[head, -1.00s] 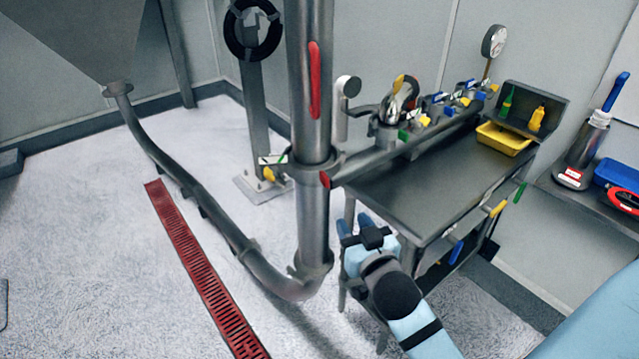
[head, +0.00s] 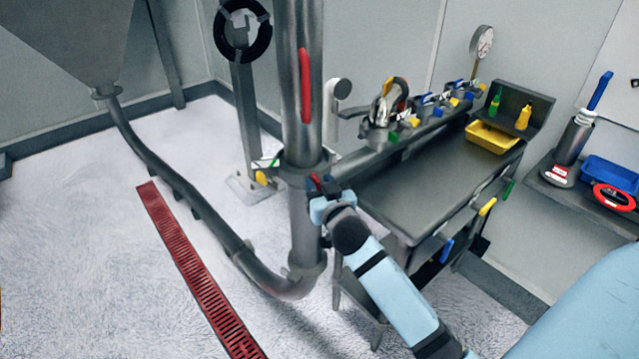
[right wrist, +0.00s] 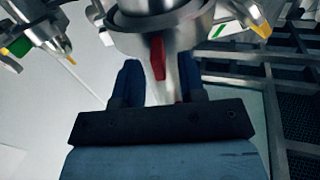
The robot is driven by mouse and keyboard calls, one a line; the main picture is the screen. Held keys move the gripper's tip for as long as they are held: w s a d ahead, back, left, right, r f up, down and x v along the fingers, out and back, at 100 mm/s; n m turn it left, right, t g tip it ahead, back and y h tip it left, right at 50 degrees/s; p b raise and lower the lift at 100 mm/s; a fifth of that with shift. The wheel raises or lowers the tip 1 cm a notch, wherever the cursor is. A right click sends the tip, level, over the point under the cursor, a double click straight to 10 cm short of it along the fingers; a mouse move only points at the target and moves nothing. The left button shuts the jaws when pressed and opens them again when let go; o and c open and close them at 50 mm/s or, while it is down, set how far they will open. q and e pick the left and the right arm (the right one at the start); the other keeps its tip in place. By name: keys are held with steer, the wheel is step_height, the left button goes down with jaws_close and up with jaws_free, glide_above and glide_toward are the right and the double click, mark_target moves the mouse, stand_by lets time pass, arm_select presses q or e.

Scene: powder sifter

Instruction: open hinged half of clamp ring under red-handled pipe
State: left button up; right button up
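The steel pipe with the red handle (head: 305,88) stands upright in the middle of the head view. The clamp ring (head: 304,163) circles it below the handle and also shows at the top of the right wrist view (right wrist: 178,22). A red-marked tab (right wrist: 158,58) hangs from the ring's near side. My right gripper (head: 328,187) is at the ring's right front. In the right wrist view its blue fingers (right wrist: 158,84) stand apart, with the tab between them; I cannot tell whether they touch it. My left gripper is not in view.
A steel table (head: 425,195) with valves stands right of the pipe, close to my right arm. The yellow tray (head: 492,137) sits at its far end. A bent pipe (head: 205,210) runs left to the hopper. A red floor grate (head: 195,265) lies left of it.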

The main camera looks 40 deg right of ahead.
jaws_close()
